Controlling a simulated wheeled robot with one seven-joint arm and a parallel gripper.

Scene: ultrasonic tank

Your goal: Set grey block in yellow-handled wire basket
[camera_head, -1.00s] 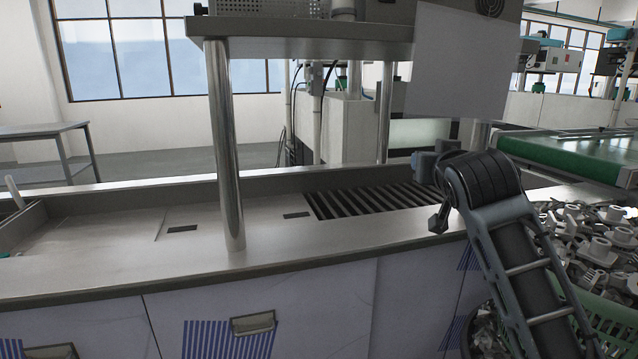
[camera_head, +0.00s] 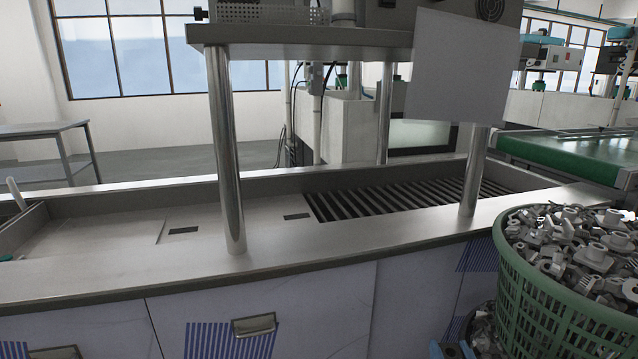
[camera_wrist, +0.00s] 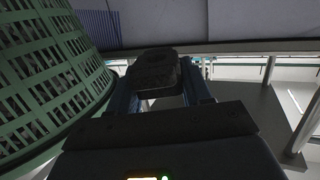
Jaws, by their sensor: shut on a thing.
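In the wrist view my gripper (camera_wrist: 165,82) is shut on a dark grey block (camera_wrist: 152,68), which sits between its two fingers. I see no yellow-handled wire basket in either view.
A green basket (camera_head: 525,305) full of grey metal parts stands at the right; its green wall (camera_wrist: 45,75) is close left of my gripper. The steel tank counter (camera_head: 120,280) crosses the view, with posts (camera_head: 226,160) and a slatted opening (camera_head: 390,203).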

